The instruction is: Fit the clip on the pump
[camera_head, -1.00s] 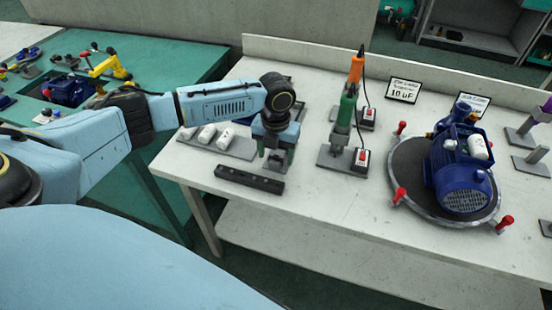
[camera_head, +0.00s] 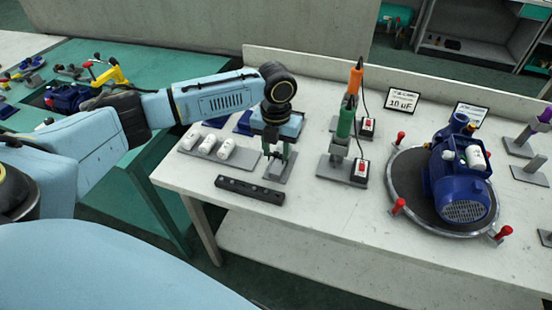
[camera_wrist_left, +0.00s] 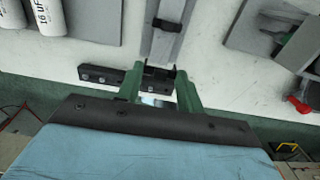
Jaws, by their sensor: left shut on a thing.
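The blue pump (camera_head: 458,190) sits on a round dark turntable (camera_head: 408,190) at the right of the bench, with a white cylinder on it. My left gripper (camera_head: 277,153) is over a small grey stand (camera_head: 279,171), well left of the pump. In the left wrist view, its green fingers (camera_wrist_left: 159,84) are shut on a small dark piece (camera_wrist_left: 158,72), which I take to be the clip. The fingers hide much of it, and its exact shape is unclear. My right gripper is out of view.
A black bar (camera_head: 249,190) lies in front of the stand. White cylinders (camera_head: 226,148) lie on a grey plate to the left. Green (camera_head: 345,118) and orange (camera_head: 355,78) tools stand between gripper and pump. Red-knobbed clamps (camera_head: 398,206) ring the turntable. The front bench middle is clear.

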